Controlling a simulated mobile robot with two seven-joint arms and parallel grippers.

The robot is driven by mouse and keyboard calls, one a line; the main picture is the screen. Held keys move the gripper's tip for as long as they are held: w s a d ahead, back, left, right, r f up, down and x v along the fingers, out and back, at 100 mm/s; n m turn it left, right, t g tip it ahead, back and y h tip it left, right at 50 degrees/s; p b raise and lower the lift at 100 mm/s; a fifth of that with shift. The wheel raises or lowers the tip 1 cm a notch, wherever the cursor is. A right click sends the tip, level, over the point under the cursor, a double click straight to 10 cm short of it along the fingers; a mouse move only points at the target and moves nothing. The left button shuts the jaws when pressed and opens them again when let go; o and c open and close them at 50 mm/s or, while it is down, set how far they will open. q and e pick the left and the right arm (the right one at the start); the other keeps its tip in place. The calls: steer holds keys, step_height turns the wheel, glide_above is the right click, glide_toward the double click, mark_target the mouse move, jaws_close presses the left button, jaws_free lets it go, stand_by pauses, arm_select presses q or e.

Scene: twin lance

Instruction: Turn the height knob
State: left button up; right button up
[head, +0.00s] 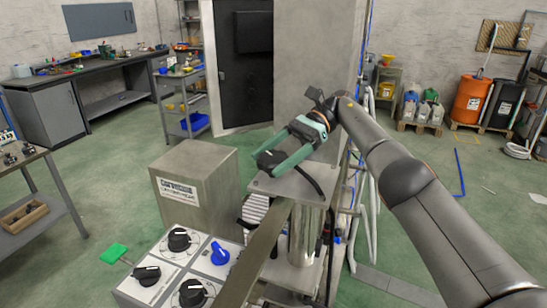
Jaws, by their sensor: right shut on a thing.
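My right gripper (268,164) reaches in from the right, with its teal fingers over the top plate of a grey metal post. It is shut on a dark knob (267,158), mostly hidden between the fingers. I cannot read any label on this knob. A white control panel (207,248) at the bottom carries several black knobs, one at its upper left (179,239), and a blue knob (220,252). These panel knobs stand apart from the gripper. My left gripper is not in view.
A grey box with a printed label (178,190) stands left of the post. A green paddle (113,253) sticks out left of the panel. A tall grey cabinet (318,60) rises behind the gripper. Green floor is open at the left centre.

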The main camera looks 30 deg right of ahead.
steer(key=o, duration=1.1)
steer(key=shift+r, duration=0.1)
